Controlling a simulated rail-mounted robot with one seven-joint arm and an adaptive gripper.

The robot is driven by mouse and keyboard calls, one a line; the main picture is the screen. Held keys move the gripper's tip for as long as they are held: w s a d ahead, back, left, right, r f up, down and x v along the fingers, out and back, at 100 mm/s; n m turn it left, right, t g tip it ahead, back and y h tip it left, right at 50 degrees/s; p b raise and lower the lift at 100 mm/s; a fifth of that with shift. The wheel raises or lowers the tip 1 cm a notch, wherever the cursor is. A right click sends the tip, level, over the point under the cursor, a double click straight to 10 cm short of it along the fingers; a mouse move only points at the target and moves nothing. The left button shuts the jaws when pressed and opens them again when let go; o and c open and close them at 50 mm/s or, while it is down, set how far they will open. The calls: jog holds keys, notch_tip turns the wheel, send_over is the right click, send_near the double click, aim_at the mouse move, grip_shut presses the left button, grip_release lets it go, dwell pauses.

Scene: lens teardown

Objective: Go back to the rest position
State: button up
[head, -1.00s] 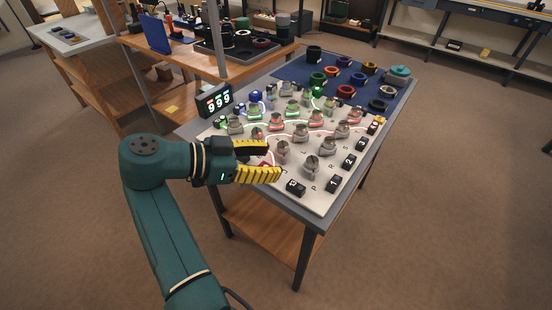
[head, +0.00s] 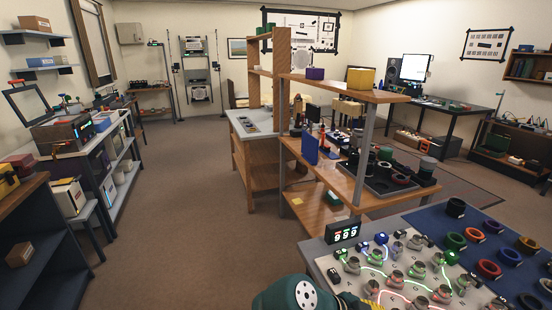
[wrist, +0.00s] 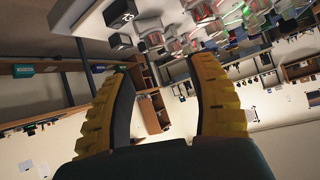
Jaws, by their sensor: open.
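My gripper (wrist: 160,105) shows in the wrist view with its two yellow ribbed fingers spread apart and nothing between them. In the head view only the top of my teal arm shows at the bottom edge, and the fingers are mostly out of the picture. In the wrist view the underside-up picture has the white board (wrist: 165,15) with its several metal fittings along the top, beyond the fingertips. In the head view the board (head: 350,292) lies at the bottom right, with glowing green and red lines. My gripper looks apart from it.
A black display (head: 343,233) reading 999 stands at the board's back corner. A blue mat (head: 480,222) with several coloured rings lies to its right. A wooden shelf bench (head: 330,190) with a dark tray (head: 375,187) stands behind. Open carpet (head: 185,220) lies to the left.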

jog(key=a+r+n+t+y+p, duration=0.2)
jog(key=a+r+n+t+p, duration=0.15)
jog(key=r+t, duration=0.4)
jog(key=a+r+n+t+y+p, duration=0.3)
jog(key=r+n+t+p, duration=0.15)
jog(key=r, duration=0.65)
jog(key=s+a+r+n+t+y, duration=0.2)
jog(key=s+a+r+n+t, duration=0.15)
jog(key=r, duration=0.35)
jog(key=s+a+r+n+t+y, duration=0.2)
jog(key=r+n+t, duration=0.15)
jog(key=r, duration=0.25)
jog(key=s+a+r+n+t+y, duration=0.1)
jog(key=s+a+r+n+t, duration=0.2)
jog(key=r, duration=0.4)
notch_tip(320, 180, up, 37)
jog(key=n+p, duration=0.1)
jog(key=p, duration=3.6)
jog(key=shift+d+r, duration=0.2)
jog(key=shift+d, duration=0.2)
jog(key=shift+c, duration=0.4)
